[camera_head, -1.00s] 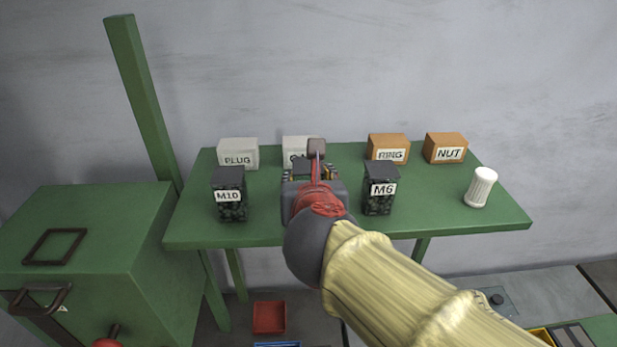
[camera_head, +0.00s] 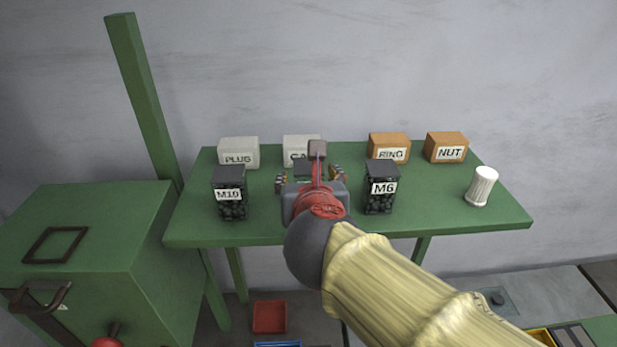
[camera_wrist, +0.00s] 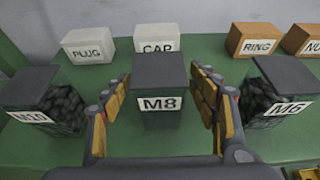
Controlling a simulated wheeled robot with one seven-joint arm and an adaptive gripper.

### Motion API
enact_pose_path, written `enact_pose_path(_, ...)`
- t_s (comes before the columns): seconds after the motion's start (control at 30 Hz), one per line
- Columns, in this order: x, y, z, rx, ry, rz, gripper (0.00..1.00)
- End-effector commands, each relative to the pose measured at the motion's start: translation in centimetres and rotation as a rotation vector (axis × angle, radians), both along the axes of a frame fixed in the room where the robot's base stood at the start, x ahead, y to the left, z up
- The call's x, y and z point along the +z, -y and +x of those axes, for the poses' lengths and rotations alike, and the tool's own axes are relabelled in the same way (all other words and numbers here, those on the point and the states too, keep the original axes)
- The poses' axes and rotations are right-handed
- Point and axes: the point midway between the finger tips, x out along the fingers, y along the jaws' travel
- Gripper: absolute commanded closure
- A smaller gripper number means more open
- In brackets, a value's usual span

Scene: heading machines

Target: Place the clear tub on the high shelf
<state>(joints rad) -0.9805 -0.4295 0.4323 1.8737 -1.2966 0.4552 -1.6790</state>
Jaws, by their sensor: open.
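Three dark-lidded tubs stand on the green shelf top (camera_head: 275,225). The M8 tub (camera_wrist: 158,88) is upright in the middle of the wrist view; in the head view my wrist mostly hides it. My gripper (camera_wrist: 166,98) is open, with one finger on each side of the M8 tub and a gap showing on both sides. The gripper (camera_head: 309,181) also shows in the head view. The M10 tub (camera_head: 230,195) stands to the left and the M6 tub (camera_head: 381,190) to the right; both have see-through walls with dark pieces inside.
White PLUG (camera_head: 239,152) and CAP (camera_head: 297,147) boxes and orange RING (camera_head: 389,146) and NUT (camera_head: 446,146) boxes line the back. A white ribbed cup (camera_head: 481,186) stands at the right. A green cabinet (camera_head: 100,225) and a tall green post (camera_head: 142,95) are at the left.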

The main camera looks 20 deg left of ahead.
Motion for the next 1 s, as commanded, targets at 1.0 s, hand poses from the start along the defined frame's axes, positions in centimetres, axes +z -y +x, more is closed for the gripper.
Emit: enact_pose_path(1.0, 4.9, 5.3, -9.7, 0.0, 0.0, -0.001, 0.4)
